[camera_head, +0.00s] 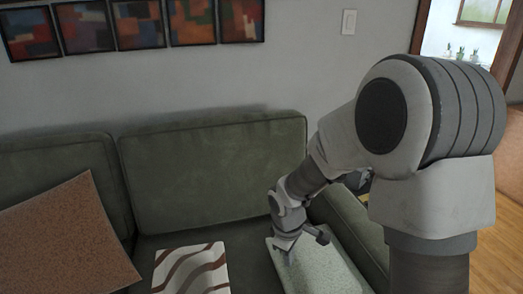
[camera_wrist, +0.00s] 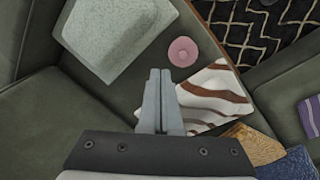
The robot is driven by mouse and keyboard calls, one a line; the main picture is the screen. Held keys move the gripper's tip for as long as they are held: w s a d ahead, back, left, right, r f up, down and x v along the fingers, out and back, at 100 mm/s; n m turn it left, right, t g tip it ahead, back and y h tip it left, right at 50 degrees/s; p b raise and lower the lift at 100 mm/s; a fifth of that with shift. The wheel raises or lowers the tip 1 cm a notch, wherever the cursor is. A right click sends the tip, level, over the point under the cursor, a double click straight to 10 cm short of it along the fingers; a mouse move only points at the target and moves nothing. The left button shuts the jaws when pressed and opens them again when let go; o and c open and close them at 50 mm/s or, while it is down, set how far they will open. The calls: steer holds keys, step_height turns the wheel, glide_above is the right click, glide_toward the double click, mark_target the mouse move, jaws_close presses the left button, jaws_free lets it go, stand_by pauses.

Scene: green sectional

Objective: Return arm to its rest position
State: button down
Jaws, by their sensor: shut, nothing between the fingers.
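My gripper (camera_head: 290,258) is at the lower middle of the head view, above the green sofa (camera_head: 215,178). In the wrist view, the two fingers of my gripper (camera_wrist: 160,78) are together, with nothing between them. The arm reaches down from the right of the head view, bent at a large grey joint. The gripper overlaps a pale speckled cushion (camera_head: 335,262) in the head view; I cannot tell how far above it the gripper is. The wrist view shows that pale cushion (camera_wrist: 122,38) to the left of the fingers.
A striped cushion (camera_head: 190,268) and a brown cushion (camera_head: 65,240) lie on the sofa. A round pink thing (camera_wrist: 183,52) lies near the fingertips in the wrist view. A patterned rug (camera_wrist: 265,30) is on the floor. The wall (camera_head: 300,60) stands behind the sofa.

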steer(key=s+d+r+m+t+p, duration=0.1)
steer(key=s+d+r+m+p, duration=0.15)
steer(key=r, duration=0.65)
steer(key=s+d+r+m+t+p, duration=0.1)
steer(key=s+d+r+m, duration=0.25)
steer(key=r, duration=0.65)
steer(key=s+d+r+m+t+p, duration=0.1)
steer(key=s+r+m+p, duration=0.3)
steer(key=s+r, duration=0.7)
steer(key=shift+s+r+m+t+y+p, duration=0.45)
steer(key=shift+s+m, duration=0.25)
steer(key=shift+s, duration=0.35)
